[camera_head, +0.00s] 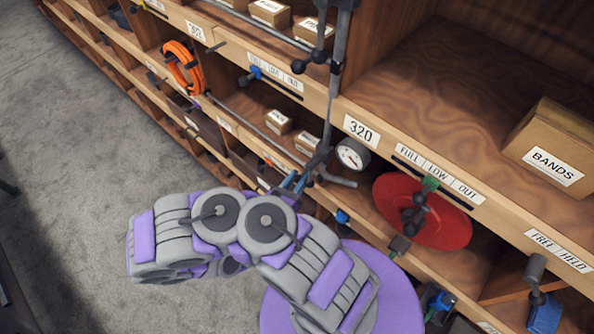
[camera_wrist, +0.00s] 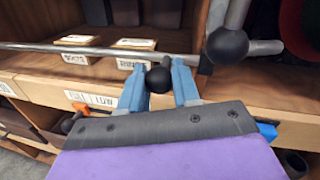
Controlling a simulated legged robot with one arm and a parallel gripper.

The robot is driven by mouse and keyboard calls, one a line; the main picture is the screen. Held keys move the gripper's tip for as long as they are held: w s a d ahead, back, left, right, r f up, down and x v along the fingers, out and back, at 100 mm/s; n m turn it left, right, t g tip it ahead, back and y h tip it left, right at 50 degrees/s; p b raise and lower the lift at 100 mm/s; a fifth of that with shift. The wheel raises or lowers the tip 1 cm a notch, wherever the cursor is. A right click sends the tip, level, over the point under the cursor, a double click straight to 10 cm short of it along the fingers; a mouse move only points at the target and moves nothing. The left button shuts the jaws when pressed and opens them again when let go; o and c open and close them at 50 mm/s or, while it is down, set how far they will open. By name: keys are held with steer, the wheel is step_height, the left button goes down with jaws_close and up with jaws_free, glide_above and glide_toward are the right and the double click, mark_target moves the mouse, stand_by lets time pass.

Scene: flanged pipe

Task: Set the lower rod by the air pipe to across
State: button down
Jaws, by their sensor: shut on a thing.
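The grey air pipe (camera_head: 337,62) runs down the front of the shelf near the gauge in the head view. A grey lower pipe (camera_head: 345,181) runs along the lower shelf; it crosses the wrist view (camera_wrist: 65,48). My gripper (camera_head: 290,182) is at the lower pipe; its blue fingers (camera_wrist: 159,85) are shut on a black ball knob (camera_wrist: 159,79). The rod behind this knob is mostly hidden, so its angle cannot be told. A larger black ball (camera_wrist: 228,45) on a grey rod stands right of my fingers in the wrist view.
A round gauge (camera_head: 352,154) and a red disc (camera_head: 425,212) are right of my gripper. Small boxes (camera_head: 279,122) sit on the lower shelf. Grey floor (camera_head: 70,190) is open at left.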

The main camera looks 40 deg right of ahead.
steer(key=shift+s+f, duration=0.1)
steer(key=c, duration=1.3)
jaws_free()
steer(key=o, duration=0.3)
steer(key=shift+s, duration=0.15)
steer(key=shift+o, duration=0.8)
steer(key=v, duration=1.7)
steer(key=shift+a, duration=0.3)
